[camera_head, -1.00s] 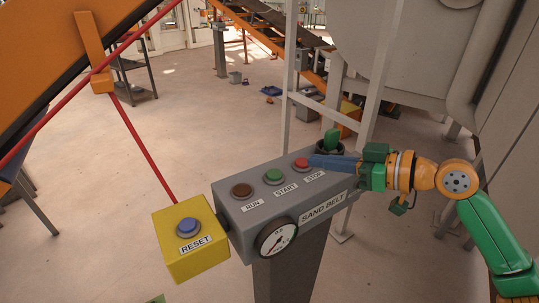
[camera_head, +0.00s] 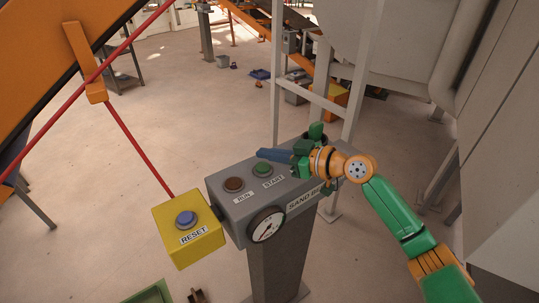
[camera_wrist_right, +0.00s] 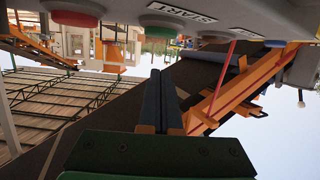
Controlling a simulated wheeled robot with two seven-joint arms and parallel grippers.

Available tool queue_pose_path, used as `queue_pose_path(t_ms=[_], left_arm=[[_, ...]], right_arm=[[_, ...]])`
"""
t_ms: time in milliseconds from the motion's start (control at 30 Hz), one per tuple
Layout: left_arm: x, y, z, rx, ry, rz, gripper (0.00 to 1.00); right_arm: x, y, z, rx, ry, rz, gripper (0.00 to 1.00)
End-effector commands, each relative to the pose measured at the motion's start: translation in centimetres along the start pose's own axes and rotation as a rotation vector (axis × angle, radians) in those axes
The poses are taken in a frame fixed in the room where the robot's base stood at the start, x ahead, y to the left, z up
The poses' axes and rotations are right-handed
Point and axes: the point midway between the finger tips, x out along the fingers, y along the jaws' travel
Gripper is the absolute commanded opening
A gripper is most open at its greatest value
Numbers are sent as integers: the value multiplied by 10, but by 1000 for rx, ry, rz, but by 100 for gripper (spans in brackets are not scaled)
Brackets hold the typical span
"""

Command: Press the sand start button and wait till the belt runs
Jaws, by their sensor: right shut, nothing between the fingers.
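The green START button (camera_head: 263,170) is on top of the grey SAND BELT control box (camera_head: 232,208), between the brown RUN light (camera_head: 233,184) and my right gripper. My right gripper (camera_head: 260,154) is shut and empty. Its blue-grey fingertips lie just behind the START button in the head view, apparently not on it. The wrist view shows the shut fingers (camera_wrist_right: 163,76) with the green button (camera_wrist_right: 165,21) and the red STOP button (camera_wrist_right: 75,18) at the top. STOP is hidden behind my gripper in the head view. The RUN light looks dark. My left gripper is not in view.
A yellow box with a blue RESET button (camera_head: 186,218) adjoins the control box at the left. A round gauge (camera_head: 266,225) is on the front. A red cord (camera_head: 140,148) runs down to the yellow box. A white frame post (camera_head: 360,80) stands behind.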

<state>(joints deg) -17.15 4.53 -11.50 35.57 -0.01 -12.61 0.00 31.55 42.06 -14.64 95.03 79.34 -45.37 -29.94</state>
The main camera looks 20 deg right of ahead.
Motion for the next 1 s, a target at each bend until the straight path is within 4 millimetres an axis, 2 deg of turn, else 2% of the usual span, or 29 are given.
queue_pose_path(t_ms=[100,200,567,667,833,1000], left_arm=[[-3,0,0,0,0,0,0],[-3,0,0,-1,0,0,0],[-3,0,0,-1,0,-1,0],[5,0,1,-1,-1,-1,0],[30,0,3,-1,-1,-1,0],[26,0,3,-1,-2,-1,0]], right_arm=[[4,0,18,5,-4,0,0],[5,0,26,3,-1,0,0],[6,0,30,2,-1,1,0],[8,0,36,2,-1,1,0],[12,0,54,0,0,1,0],[11,-1,52,3,-8,-1,0]])
